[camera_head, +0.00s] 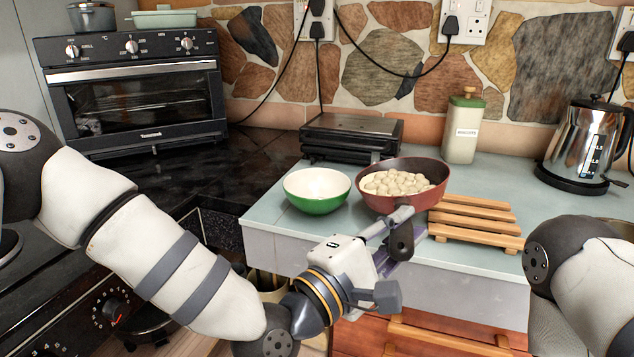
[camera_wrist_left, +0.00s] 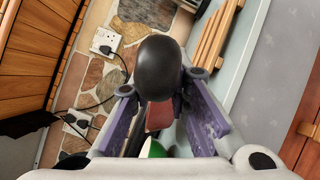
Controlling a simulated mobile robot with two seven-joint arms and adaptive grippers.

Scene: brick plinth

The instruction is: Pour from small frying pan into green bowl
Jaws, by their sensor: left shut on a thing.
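The small frying pan (camera_head: 405,199) is reddish brown and holds several pale round pieces (camera_head: 396,183). It is just right of the green bowl (camera_head: 318,203), which stands upright on the counter with a white, empty-looking inside. My left gripper (camera_head: 396,246) is shut on the pan's dark handle, at the front of the counter. In the left wrist view the black handle (camera_wrist_left: 160,75) lies between the fingers (camera_wrist_left: 160,110), and a sliver of the green bowl (camera_wrist_left: 152,149) shows below. I cannot tell whether the pan touches the counter. My right gripper is out of view.
A wooden slatted rack (camera_head: 475,222) lies right of the pan. A dark grill press (camera_head: 351,137) and a biscuit tin (camera_head: 464,128) stand behind, a kettle (camera_head: 583,145) far right, and an oven (camera_head: 134,92) back left.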

